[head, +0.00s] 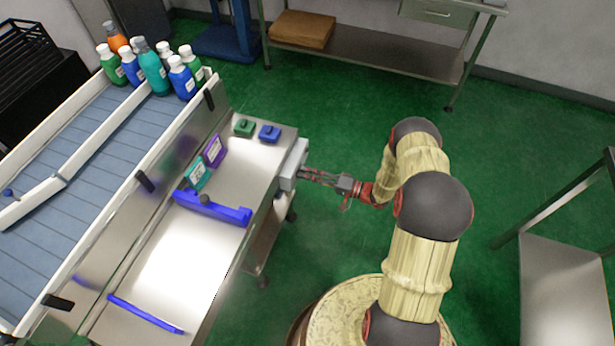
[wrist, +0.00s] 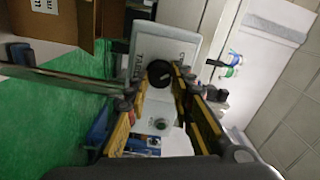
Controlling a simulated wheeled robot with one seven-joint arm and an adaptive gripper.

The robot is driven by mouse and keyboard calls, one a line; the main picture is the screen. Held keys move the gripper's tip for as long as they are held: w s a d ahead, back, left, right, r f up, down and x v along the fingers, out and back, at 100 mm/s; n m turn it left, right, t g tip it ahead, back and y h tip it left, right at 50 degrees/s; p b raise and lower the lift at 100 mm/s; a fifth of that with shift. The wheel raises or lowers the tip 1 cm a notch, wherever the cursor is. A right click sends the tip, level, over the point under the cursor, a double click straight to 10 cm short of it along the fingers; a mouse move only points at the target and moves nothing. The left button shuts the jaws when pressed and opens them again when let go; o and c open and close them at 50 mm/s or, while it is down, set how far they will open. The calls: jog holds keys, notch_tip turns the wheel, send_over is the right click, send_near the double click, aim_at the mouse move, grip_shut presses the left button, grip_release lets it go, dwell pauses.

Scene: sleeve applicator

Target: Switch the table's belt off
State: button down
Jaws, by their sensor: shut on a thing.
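A grey switch box (head: 289,172) is fixed to the right end of the steel table (head: 160,262). In the wrist view the box (wrist: 150,43) carries lettering that seems to begin "TABLE" and a round black knob (wrist: 159,71). My gripper (head: 308,174) reaches in from the right at the box. In the wrist view my gripper (wrist: 160,84) has its fingers on either side of the knob, shut on it. The knob is hidden in the head view. Its exact setting cannot be read.
Left of the table, a slatted blue-grey conveyor (head: 97,150) carries several capped bottles (head: 152,66) at its far end. A blue guide bar (head: 212,207) lies nearer. Green floor is open around my base.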

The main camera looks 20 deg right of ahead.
jog(key=shift+f+n, duration=0.1)
jog(key=shift+n, duration=0.4)
jog(key=c, duration=1.5)
grip_release()
jog(key=shift+c, duration=0.2)
jog(key=v, duration=1.2)
